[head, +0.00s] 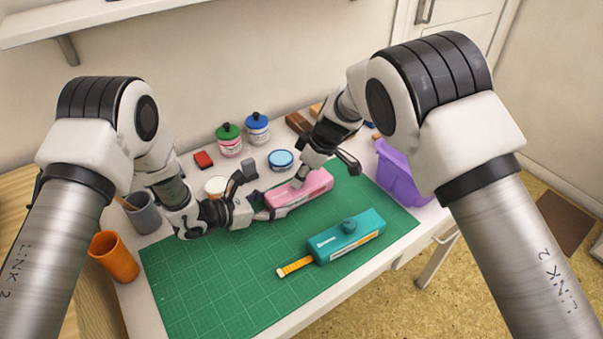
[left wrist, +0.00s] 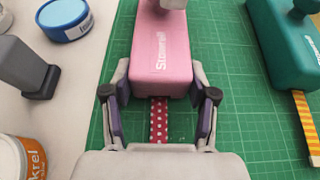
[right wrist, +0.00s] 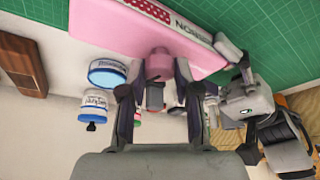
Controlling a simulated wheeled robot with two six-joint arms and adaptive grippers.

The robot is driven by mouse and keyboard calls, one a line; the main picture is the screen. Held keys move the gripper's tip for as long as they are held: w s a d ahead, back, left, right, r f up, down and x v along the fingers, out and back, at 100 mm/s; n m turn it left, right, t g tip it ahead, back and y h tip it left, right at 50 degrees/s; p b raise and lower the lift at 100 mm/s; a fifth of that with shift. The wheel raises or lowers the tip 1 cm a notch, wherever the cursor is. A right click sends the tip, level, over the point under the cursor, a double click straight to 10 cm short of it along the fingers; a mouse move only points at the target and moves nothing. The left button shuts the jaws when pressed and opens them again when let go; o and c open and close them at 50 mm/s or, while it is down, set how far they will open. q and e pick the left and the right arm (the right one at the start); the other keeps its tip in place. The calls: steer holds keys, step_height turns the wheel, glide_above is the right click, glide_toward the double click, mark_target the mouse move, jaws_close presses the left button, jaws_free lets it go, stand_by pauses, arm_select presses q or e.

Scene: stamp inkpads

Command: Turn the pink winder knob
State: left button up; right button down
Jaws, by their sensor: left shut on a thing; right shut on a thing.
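The pink winder (head: 312,190) lies on the green cutting mat, with a white-dotted red ribbon (left wrist: 159,120) coming out of its near end in the left wrist view. My left gripper (head: 264,208) has its fingers on both sides of the winder's end, shut on the body, with the ribbon between them. My right gripper (head: 300,181) is at the side of the winder. In the right wrist view its fingers are shut around the pink knob (right wrist: 158,64), which stands out from the body. The knob is hidden by the gripper in the head view.
A teal winder (head: 345,238) with a yellow striped tape lies on the mat (head: 200,290) in front. A purple bin (head: 398,175) stands at right, ink jars (head: 229,140) and a blue tin (head: 281,159) behind. An orange cup (head: 114,257) stands at left. The front of the mat is clear.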

steer(key=c, duration=0.8)
jaws_free()
steer(key=shift+c, duration=0.2)
steer(key=v, duration=1.2)
steer(key=shift+o, duration=0.2)
steer(key=shift+d+f, duration=0.1)
